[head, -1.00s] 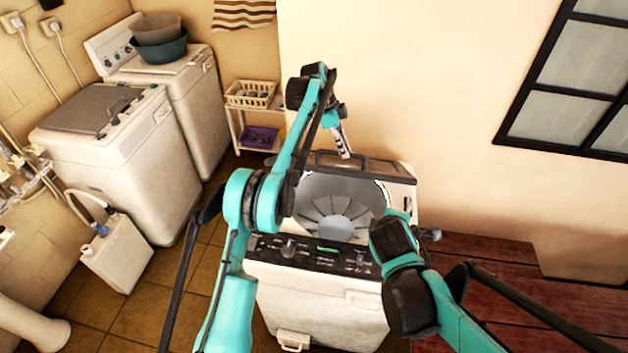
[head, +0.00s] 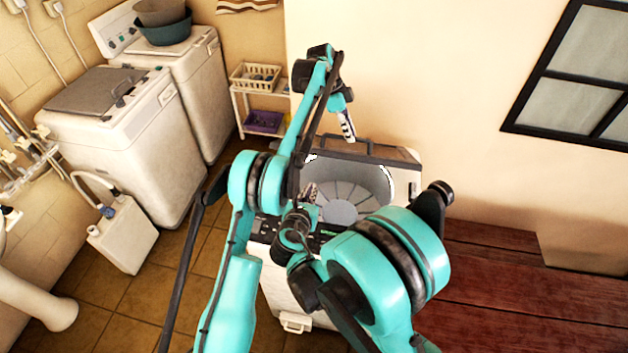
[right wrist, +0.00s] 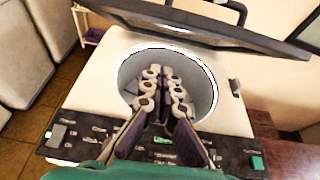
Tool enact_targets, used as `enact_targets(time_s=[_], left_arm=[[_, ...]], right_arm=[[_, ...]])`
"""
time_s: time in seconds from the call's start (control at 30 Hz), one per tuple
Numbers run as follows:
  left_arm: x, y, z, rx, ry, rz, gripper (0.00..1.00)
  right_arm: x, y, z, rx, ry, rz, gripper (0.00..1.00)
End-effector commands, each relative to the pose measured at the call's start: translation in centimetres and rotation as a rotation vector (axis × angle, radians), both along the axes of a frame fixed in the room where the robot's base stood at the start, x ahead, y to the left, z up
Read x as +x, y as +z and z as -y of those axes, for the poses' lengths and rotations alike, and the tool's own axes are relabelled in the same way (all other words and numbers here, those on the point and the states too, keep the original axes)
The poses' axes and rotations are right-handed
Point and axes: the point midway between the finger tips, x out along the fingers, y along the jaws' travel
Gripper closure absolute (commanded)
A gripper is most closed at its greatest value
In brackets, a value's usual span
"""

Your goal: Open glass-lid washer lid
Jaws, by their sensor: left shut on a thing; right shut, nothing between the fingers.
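The glass-lid washer (head: 283,290) stands in the middle of the head view, its round drum (head: 340,212) uncovered. Its dark-framed lid (head: 375,152) is raised at the back; the right wrist view shows it slanting across the top (right wrist: 200,32). My left gripper (head: 348,128) is at the lid's upper edge, shut on it, though the contact is small to see. My right gripper (head: 311,191) is over the front left of the drum opening; in the right wrist view its fingers (right wrist: 165,83) are shut, with nothing between them, before the drum. My right arm hides part of the control panel.
A second washer (head: 150,150) and another with basins on top (head: 205,75) stand at the left. A small shelf with baskets (head: 240,105) is behind. A white jug (head: 125,240) stands on the floor. A red wooden bench (head: 490,285) is at the right, near my right arm.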

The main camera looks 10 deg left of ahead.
Motion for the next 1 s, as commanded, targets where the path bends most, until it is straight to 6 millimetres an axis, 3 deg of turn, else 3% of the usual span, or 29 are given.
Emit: enact_targets(time_s=[0.43,0.7,1.0], left_arm=[[0.3,-0.3,-0.1,0.003,0.005,0.01,1.0],[0.3,-0.3,-0.2,0.003,0.005,0.01,1.0],[0.3,-0.3,-0.2,0.003,0.005,0.01,1.0]], right_arm=[[8.5,-3.1,0.2,0.003,-0.004,-0.001,1.0],[10.2,-0.3,0.1,0.004,-0.003,-0.002,1.0],[10.4,0.1,0.1,0.004,-0.003,-0.002,1.0]])
